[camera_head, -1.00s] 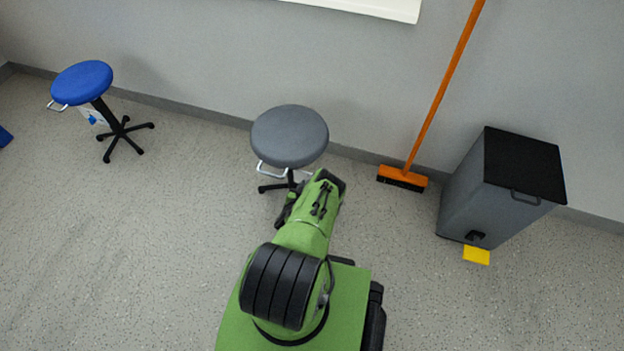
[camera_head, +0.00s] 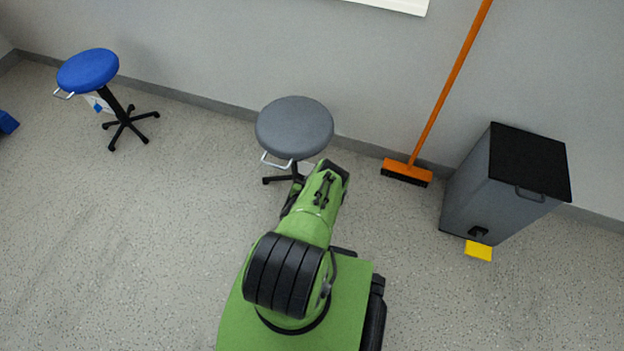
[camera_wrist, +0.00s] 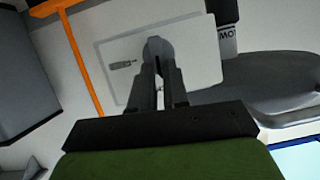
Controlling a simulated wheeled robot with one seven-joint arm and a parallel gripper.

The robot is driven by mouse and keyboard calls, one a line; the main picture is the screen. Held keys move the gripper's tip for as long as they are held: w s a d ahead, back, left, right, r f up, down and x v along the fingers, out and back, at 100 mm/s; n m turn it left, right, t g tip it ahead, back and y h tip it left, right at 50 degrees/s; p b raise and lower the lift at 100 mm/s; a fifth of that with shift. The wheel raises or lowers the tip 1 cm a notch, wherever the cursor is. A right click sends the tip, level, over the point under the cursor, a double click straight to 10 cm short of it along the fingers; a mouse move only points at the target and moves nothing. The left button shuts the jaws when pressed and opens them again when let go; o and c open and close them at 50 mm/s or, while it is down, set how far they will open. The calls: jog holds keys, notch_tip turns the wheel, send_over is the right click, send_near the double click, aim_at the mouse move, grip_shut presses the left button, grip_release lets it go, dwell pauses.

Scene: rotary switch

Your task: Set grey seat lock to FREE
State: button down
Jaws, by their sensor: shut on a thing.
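The grey stool (camera_head: 295,127) stands near the wall, with a pale handle (camera_head: 286,162) under its seat. In the wrist view its grey seat (camera_wrist: 275,80) is at the right. A pale panel (camera_wrist: 197,62) with a small dark pictogram fills the middle of that view. A round grey knob (camera_wrist: 158,46) sits on the panel. My gripper (camera_wrist: 158,72) is shut on the knob, one finger at each side. The knob's pointer and any FREE marking cannot be made out. In the head view my arm hides the fingers.
A blue stool (camera_head: 88,70) stands at the left. An orange broom (camera_head: 450,85) leans on the wall, and a grey bin (camera_head: 500,190) with a yellow pedal (camera_head: 479,251) is at the right.

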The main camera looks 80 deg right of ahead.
jog(key=m+t, duration=0.1)
jog(key=s+m+t, duration=0.1)
jog(key=m, duration=0.1)
jog(key=m+t, duration=0.1)
jog(key=shift+s+a+f+h, duration=0.1)
jog(key=shift+s+f+h, duration=0.1)
jog(key=shift+f+h, duration=0.1)
jog(key=shift+m, duration=0.3)
dwell(0.4)
jog(key=c, duration=1.1)
grip_release()
